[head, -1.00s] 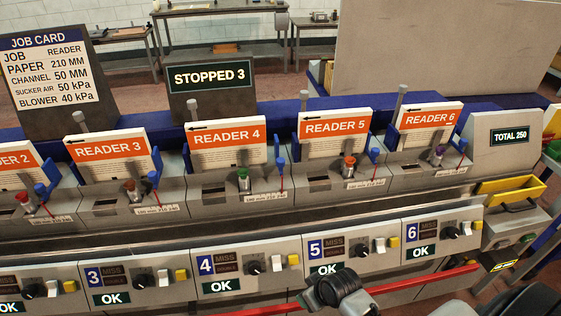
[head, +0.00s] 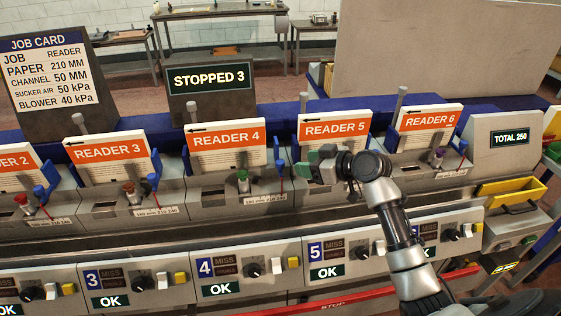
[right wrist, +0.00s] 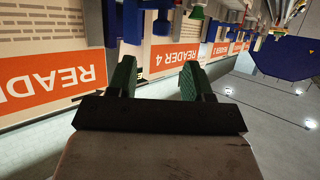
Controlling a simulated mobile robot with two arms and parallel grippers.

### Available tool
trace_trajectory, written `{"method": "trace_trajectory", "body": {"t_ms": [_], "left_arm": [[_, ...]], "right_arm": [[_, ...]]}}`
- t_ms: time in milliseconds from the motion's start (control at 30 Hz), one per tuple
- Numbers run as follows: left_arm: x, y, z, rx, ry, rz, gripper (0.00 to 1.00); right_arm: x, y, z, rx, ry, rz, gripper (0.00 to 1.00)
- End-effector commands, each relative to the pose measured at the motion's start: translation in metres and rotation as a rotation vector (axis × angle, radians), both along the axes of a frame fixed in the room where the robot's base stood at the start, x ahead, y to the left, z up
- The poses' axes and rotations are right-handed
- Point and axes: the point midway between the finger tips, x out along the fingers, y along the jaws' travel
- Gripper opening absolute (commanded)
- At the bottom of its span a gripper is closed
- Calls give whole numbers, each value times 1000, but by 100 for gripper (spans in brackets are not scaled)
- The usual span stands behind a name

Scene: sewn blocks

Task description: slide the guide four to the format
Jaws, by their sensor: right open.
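Station four holds a stack of sheets headed READER 4 (head: 225,140), which also shows in the right wrist view (right wrist: 152,52). A blue guide (head: 279,160) stands at the right side of this stack, above a small millimetre scale (head: 265,198). The scale's marks are too small to read surely. My right gripper (head: 313,163) is open, with green fingertips, in front of the READER 5 stack and right of the blue guide. In the right wrist view its two fingers (right wrist: 157,78) are apart with nothing between them. My left gripper is not in view.
The job card (head: 47,72) reads PAPER 210 MM. A display (head: 210,77) reads STOPPED 3. A green knob (head: 243,180) and a thin red rod (head: 281,178) stand close by the guide. The READER 5 stack (head: 334,128) is close behind my gripper.

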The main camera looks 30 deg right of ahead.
Motion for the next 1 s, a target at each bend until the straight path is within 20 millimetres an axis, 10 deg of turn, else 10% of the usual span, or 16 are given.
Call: {"method": "trace_trajectory", "body": {"t_ms": [500, 1000], "left_arm": [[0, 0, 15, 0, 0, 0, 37], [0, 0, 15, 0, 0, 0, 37]], "right_arm": [[70, 40, -32, 1, 2, -1, 50], [76, 43, -37, -1, 3, 0, 38]]}}
